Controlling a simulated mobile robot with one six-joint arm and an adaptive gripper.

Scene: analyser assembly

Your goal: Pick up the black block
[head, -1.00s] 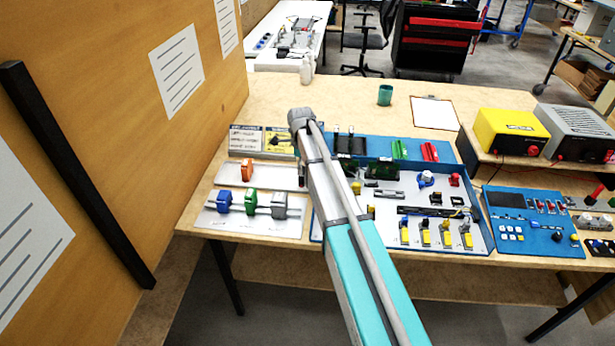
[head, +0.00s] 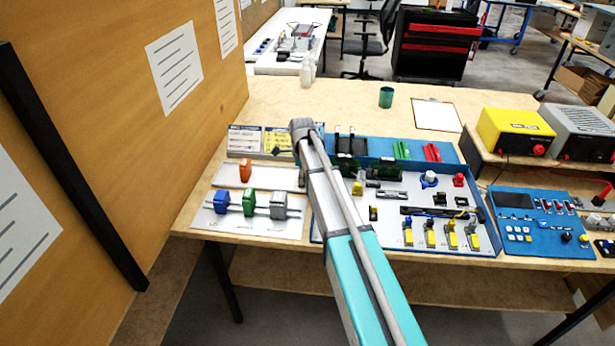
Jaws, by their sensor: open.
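Several small dark pieces are in view, and I cannot tell for sure which is the black block. A pair of black blocks (head: 351,145) stands in the blue bin strip at the back of the table. Two small black pieces (head: 440,198) lie in the blue-rimmed tray (head: 489,222), right of my arm. My arm crosses the middle of the view, with its grey joint above the left side of the tray. My gripper is hidden behind the arm, so its fingers do not show.
A plate with blue, green and grey blocks (head: 250,203) lies at the front left. An orange piece (head: 245,170) stands behind it. A wooden panel (head: 110,110) rises at the left. Yellow (head: 512,132) and grey power supplies stand right. The table's back is mostly clear.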

